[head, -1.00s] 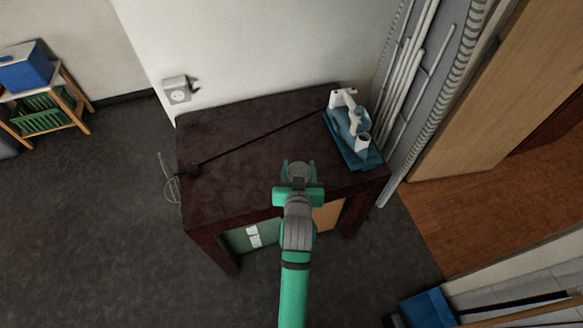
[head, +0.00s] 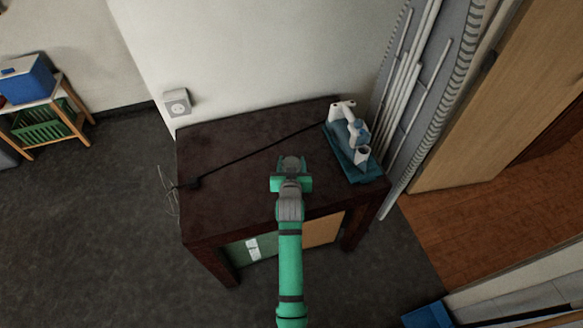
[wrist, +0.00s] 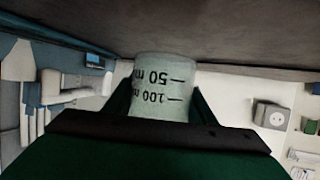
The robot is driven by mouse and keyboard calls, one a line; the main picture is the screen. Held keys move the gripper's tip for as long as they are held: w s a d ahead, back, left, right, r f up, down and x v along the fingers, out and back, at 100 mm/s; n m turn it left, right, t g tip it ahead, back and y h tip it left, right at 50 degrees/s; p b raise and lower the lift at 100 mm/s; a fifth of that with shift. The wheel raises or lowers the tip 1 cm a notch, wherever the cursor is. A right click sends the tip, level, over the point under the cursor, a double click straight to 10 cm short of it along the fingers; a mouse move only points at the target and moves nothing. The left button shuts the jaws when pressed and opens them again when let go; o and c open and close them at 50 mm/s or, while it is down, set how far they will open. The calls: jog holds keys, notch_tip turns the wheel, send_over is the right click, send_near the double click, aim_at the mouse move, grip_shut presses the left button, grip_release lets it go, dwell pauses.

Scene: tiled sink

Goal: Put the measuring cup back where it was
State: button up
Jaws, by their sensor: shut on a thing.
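The measuring cup (wrist: 163,85) is a pale translucent cup with dark "50" and "100" marks, upside down in the wrist picture. My gripper (wrist: 160,100) is shut on it, with one finger on each side. In the head view my gripper (head: 291,168) is over the middle of the dark brown table (head: 225,150). There the cup is mostly hidden by the gripper. I cannot tell whether the cup touches the tabletop.
A blue and white appliance (head: 357,131) stands on a blue base at the table's right end. A black cord (head: 255,152) runs across the table to a plug at the left edge. A wall socket (head: 177,102) is behind. The table's left part is otherwise clear.

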jog(key=shift+w+f, duration=0.25)
jog(key=shift+f, duration=1.55)
jog(key=shift+f, duration=0.1)
jog(key=o, duration=1.2)
